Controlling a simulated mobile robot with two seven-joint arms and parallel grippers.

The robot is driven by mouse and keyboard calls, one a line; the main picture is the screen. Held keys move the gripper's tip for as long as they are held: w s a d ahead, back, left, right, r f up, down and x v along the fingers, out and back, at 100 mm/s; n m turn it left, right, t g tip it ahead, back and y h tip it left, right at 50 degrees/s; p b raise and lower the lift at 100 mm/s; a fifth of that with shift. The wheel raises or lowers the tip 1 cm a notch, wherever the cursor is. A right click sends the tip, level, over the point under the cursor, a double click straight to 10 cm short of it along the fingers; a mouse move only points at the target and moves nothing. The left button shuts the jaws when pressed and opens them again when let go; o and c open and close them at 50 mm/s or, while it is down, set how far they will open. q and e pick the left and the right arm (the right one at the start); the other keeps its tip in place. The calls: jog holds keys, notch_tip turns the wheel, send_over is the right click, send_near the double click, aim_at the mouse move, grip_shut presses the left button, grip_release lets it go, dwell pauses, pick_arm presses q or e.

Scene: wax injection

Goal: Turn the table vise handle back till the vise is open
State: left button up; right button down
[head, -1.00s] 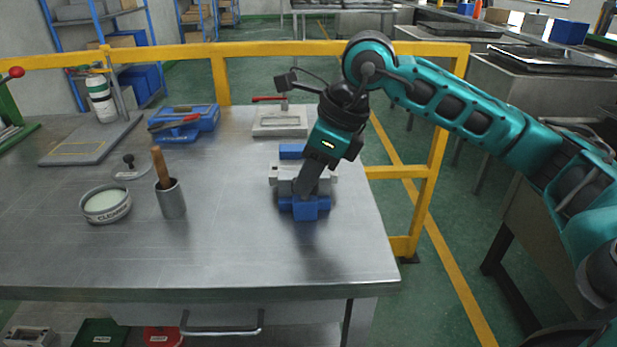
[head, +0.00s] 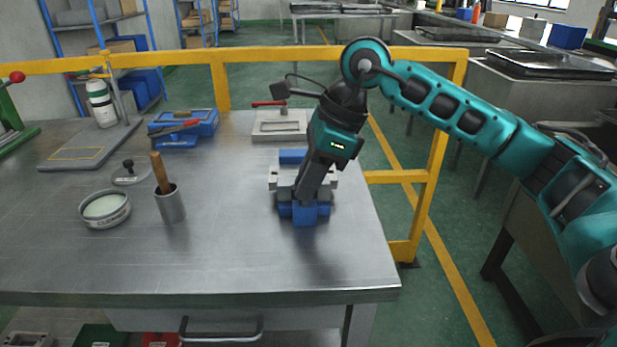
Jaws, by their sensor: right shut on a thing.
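The table vise (head: 306,213) is blue with grey jaws and stands near the right edge of the metal table. My right gripper (head: 305,196) points down at the front of the vise. It is shut on the vise handle, which the gripper itself hides. A pale grey block-like part (head: 275,181) shows at the vise's jaws, partly behind the gripper. I cannot see how wide the jaw gap is. My left gripper is not in view.
A yellow rail (head: 222,80) runs behind. The table's front middle is clear.

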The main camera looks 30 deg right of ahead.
jog(key=c, duration=1.1)
grip_release()
jog(key=shift+r, duration=0.1)
jog(key=shift+w+d+r+p, duration=0.1)
jog(key=shift+d+r+p, duration=0.05)
jog(key=shift+r+p, duration=0.25)
jog(key=p+v, duration=0.1)
jog(key=v, duration=0.1)
jog(key=p+v, duration=0.3)
jog(key=v, duration=0.2)
jog(key=shift+s+p, duration=0.3)
jog(key=shift+s, duration=0.05)
jog(key=shift+o, duration=0.5)
